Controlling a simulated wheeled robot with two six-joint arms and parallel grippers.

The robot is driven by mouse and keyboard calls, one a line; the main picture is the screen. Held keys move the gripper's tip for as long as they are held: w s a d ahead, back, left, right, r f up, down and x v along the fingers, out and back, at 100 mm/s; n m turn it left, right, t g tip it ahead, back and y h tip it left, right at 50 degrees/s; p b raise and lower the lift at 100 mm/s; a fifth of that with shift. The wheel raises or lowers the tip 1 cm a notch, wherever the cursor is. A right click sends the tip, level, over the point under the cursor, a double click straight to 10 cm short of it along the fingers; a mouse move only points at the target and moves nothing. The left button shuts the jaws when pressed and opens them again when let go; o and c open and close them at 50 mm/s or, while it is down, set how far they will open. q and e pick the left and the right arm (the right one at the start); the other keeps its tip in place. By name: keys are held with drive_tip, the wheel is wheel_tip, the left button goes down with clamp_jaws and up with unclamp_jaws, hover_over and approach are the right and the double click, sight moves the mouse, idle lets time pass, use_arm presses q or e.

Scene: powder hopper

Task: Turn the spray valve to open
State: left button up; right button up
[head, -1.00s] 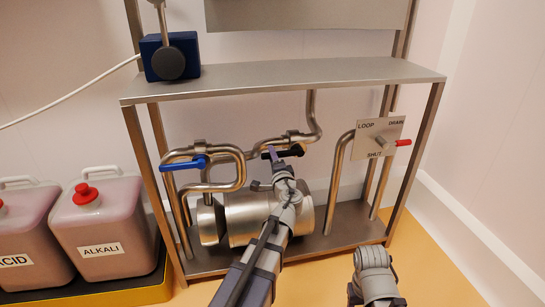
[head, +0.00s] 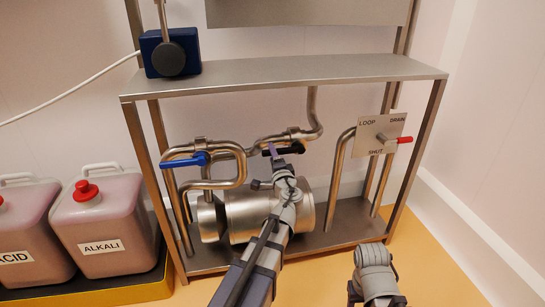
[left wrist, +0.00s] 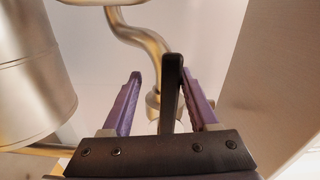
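A valve with a black lever handle (head: 291,149) sits on the middle pipe under the shelf. The lever lies roughly level across the pipe. No label on it is readable, so I cannot tell by name whether it is the spray valve. My left gripper (head: 271,151) is at this lever, partly covering the valve. In the left wrist view the black lever (left wrist: 172,88) stands between the two purple fingers of my left gripper (left wrist: 161,105). A gap shows on its left, and it is close to the right finger. My right arm shows at the lower right, but its gripper is out of view.
A blue-handled valve (head: 184,162) is on the left pipe. A red-handled selector (head: 405,140) on a plate marked LOOP, DRAIN and SHUT points right. A steel cylinder (head: 240,217) lies below, inside the metal stand (head: 290,76). An ALKALI jug (head: 105,225) stands at left.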

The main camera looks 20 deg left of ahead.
use_arm(q)
drive_tip(key=v, duration=0.7)
drive_tip(key=shift+s+d, duration=0.2)
drive_tip(key=shift+s, duration=0.15)
